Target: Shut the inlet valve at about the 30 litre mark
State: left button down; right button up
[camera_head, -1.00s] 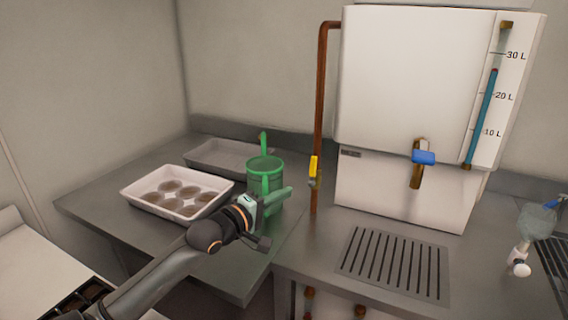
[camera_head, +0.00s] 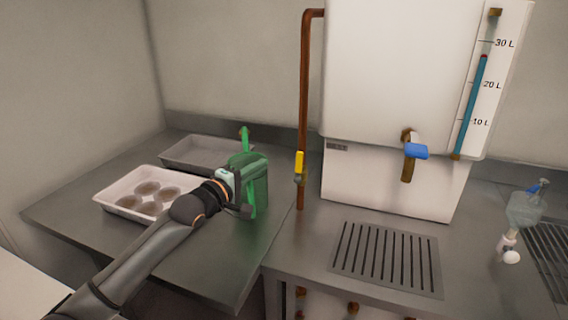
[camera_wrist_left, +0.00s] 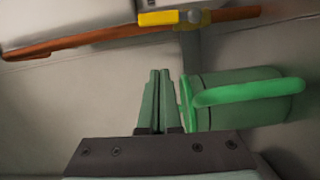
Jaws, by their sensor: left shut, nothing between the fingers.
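The inlet valve's yellow handle (camera_head: 299,162) stands upright, in line with the copper pipe (camera_head: 305,90) left of the white tank (camera_head: 400,80). In the left wrist view the handle (camera_wrist_left: 160,18) also lies along the pipe. The blue level column (camera_head: 471,105) has a red top between the 20 L and 30 L marks, nearer 30 L. My left gripper (camera_wrist_left: 158,98) is shut and empty, fingers together, pointing toward the pipe but apart from the handle. In the head view its fingertips are hard to make out by the green watering can. My right gripper is not in view.
The green watering can (camera_head: 250,180) stands close beside my left gripper. A white tray with round pots (camera_head: 112,205) and a grey tray (camera_head: 170,152) are left. A blue tap (camera_head: 415,151) hangs over a drain grille (camera_head: 350,278). A spray bottle (camera_head: 522,212) stands right.

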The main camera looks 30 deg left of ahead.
aim_at(298, 168)
pick_arm(q)
jog(key=w+d, duration=0.4)
jog(key=w, duration=0.1)
jog(key=shift+w+f+p, duration=0.2)
jog(key=shift+w+p, duration=0.2)
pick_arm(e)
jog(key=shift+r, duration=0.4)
pick_arm(q)
jog(key=shift+w, duration=0.1)
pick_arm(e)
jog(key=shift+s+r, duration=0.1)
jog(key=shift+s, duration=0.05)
